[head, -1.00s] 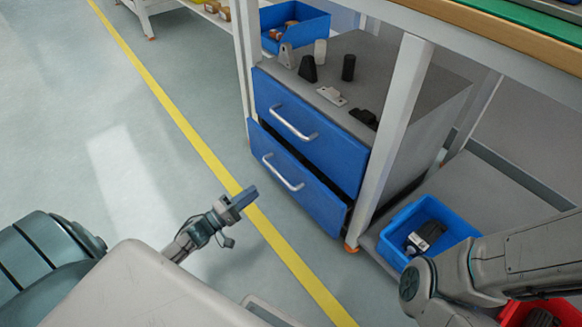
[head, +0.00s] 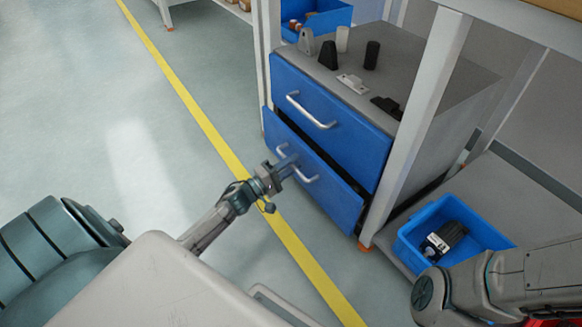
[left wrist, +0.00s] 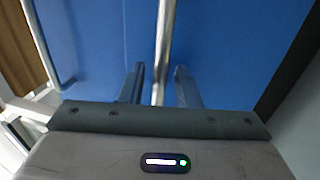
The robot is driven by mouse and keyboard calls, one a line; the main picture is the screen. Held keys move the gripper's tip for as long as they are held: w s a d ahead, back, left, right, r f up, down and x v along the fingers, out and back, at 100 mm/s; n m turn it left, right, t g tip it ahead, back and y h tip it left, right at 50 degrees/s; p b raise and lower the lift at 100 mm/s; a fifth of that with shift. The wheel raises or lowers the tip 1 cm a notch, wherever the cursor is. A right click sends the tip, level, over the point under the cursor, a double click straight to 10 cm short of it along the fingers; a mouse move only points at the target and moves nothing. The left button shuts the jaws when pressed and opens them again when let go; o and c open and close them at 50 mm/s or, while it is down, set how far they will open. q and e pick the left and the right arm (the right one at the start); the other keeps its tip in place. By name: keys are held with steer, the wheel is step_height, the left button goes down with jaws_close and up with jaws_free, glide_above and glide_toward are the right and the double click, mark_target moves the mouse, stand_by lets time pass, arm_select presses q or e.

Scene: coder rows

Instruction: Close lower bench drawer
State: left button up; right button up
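The blue lower drawer (head: 335,203) of the bench cabinet stands partly out, with a dark gap above its front. Its silver bar handle (head: 309,179) is partly hidden by my left gripper (head: 287,164). In the left wrist view, the handle (left wrist: 164,45) runs between the two fingers of my left gripper (left wrist: 159,86). The fingers are apart, with a gap on each side of the bar, against the blue drawer front (left wrist: 215,35). My right gripper is out of view; only part of that arm shows at the lower right.
The blue upper drawer (head: 330,125) looks shut. A pale bench leg (head: 418,125) stands right of the drawers. A blue bin (head: 410,232) with a dark item sits on the low shelf at right. Small parts stand on the cabinet top. Floor in front is clear.

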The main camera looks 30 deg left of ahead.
mark_target(302, 160)
arm_select(q)
jaws_close()
steer(key=shift+w+d+r+p, duration=0.1)
steer(key=shift+w+r+p, duration=0.1)
steer(key=shift+w+p, duration=0.2)
steer(key=w+p, duration=0.1)
steer(key=w+d, duration=0.1)
steer(key=w, duration=0.1)
steer(key=shift+d+f+p, duration=0.1)
steer(key=shift+d+p, duration=0.05)
steer(key=shift+p, duration=0.2)
steer(key=shift+w, duration=0.1)
jaws_free()
